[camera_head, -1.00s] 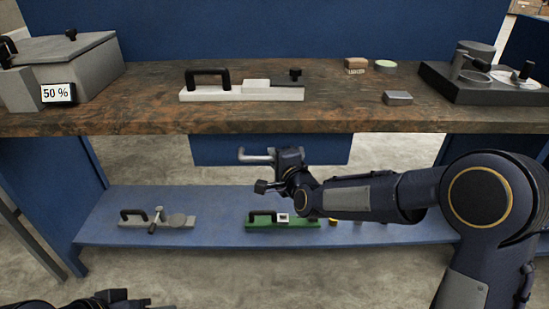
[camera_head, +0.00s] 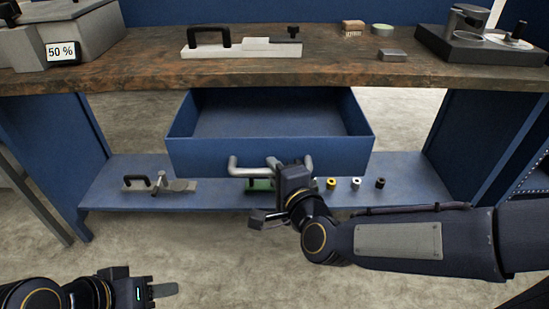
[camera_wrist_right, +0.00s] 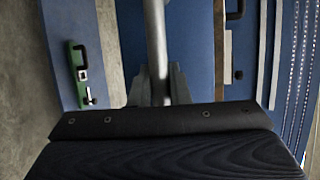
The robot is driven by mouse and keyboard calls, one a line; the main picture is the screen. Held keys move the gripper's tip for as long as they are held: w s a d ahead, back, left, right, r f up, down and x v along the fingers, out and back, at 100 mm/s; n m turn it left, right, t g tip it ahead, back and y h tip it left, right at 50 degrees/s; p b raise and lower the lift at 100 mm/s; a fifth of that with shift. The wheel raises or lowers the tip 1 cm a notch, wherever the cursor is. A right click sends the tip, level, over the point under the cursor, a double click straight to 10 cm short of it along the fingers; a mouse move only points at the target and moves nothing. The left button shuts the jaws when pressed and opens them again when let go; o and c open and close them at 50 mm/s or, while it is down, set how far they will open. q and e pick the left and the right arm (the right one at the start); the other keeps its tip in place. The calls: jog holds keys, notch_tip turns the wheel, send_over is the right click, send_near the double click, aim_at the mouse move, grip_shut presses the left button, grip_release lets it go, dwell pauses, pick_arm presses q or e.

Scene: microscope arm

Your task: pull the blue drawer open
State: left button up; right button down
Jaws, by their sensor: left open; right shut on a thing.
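The blue drawer (camera_head: 200,152) stands well out from under the wooden bench top, and its inside looks empty. Its grey bar handle (camera_head: 245,173) runs across the front face. My right gripper (camera_head: 277,170) is shut on the handle, its hand partly hiding the handle's right part. In the right wrist view the handle (camera_wrist_right: 157,45) runs down between the fingertips (camera_wrist_right: 158,88). My left gripper (camera_head: 155,291) is open and empty at the bottom left, low and away from the drawer.
The wooden bench top (camera_head: 130,62) carries a white fixture (camera_head: 240,48), a grey box and a dark device. The blue lower shelf (camera_head: 215,200) holds a grey fixture (camera_head: 160,184), a green fixture (camera_head: 258,184) and small rings. The floor in front is clear.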

jog(key=shift+s+f, duration=0.1)
jog(key=shift+s, duration=0.25)
jog(key=c, duration=1.4)
grip_release()
jog(key=shift+o, duration=0.2)
jog(key=p+v, duration=0.2)
jog(key=v, duration=0.6)
jog(key=shift+w+d, duration=0.1)
jog(key=shift+w, duration=0.05)
